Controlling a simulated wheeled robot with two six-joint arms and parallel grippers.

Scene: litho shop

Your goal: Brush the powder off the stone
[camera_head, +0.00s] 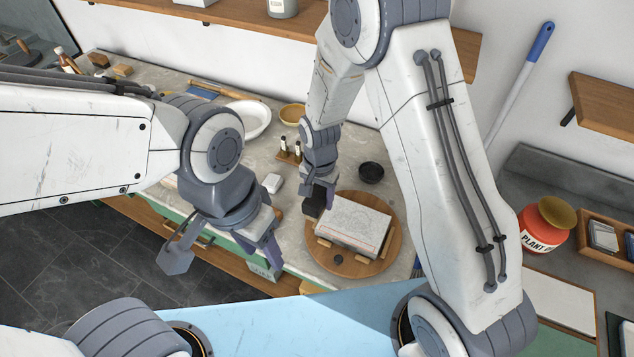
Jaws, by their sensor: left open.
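The stone (353,222) is a pale rectangular slab with faint marks on top. It lies flat on a round wooden board (388,256) on the counter. I cannot make out powder on it for sure. My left gripper (222,257) is open and empty, its fingers spread wide, in front of the counter's edge and left of the stone. My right gripper (322,193) points down at the stone's back left corner. A dark block (313,203) is beside its fingers; I cannot tell whether it is held. No brush is clearly identifiable.
A white oval dish (250,121), a yellow bowl (292,114), a small black bowl (371,172) and small bottles (290,149) stand behind. A white block (272,183) lies left of the stone. A red jar (545,225) stands at the right. My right arm hides part of the counter.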

